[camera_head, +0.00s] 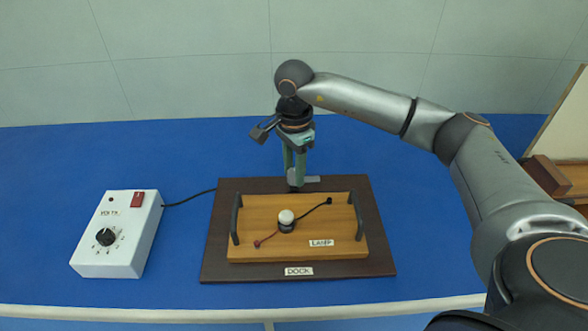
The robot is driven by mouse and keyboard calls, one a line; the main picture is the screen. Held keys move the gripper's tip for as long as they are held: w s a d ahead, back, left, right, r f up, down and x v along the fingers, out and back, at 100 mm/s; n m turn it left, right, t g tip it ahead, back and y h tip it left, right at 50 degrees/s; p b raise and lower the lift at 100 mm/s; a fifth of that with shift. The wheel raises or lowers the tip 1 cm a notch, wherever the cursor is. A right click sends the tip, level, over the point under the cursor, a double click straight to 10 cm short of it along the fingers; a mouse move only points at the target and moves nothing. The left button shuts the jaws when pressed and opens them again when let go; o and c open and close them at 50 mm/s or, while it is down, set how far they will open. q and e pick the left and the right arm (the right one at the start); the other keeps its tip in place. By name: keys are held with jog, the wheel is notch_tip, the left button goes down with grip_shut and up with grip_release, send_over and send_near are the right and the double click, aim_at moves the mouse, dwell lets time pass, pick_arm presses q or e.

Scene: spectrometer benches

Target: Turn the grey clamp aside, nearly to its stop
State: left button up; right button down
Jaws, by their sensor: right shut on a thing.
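The grey clamp (310,184) is a small flat bar at the back edge of the wooden lamp board (345,215), near its middle. Its visible part points right, roughly along that edge. My right gripper (295,184) points down from above and is shut on the clamp. The fingers hide the clamp's left part and pivot, so I cannot tell whether it overlaps the board. The lamp board lies on the dark dock (375,262). My left gripper is not in view.
The board carries a white bulb (286,217), two short leads and a dark handle at each side. A white volts box (118,235) stands left, its black cable running to the dock. Brown wooden blocks (547,175) stand at the right. The blue bench (90,160) is clear behind.

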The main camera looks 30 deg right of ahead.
jog(key=shift+r, duration=0.1)
jog(key=c, duration=0.5)
grip_release()
notch_tip(320, 180, up, 12)
jog(key=shift+r, duration=0.25)
dwell(0.4)
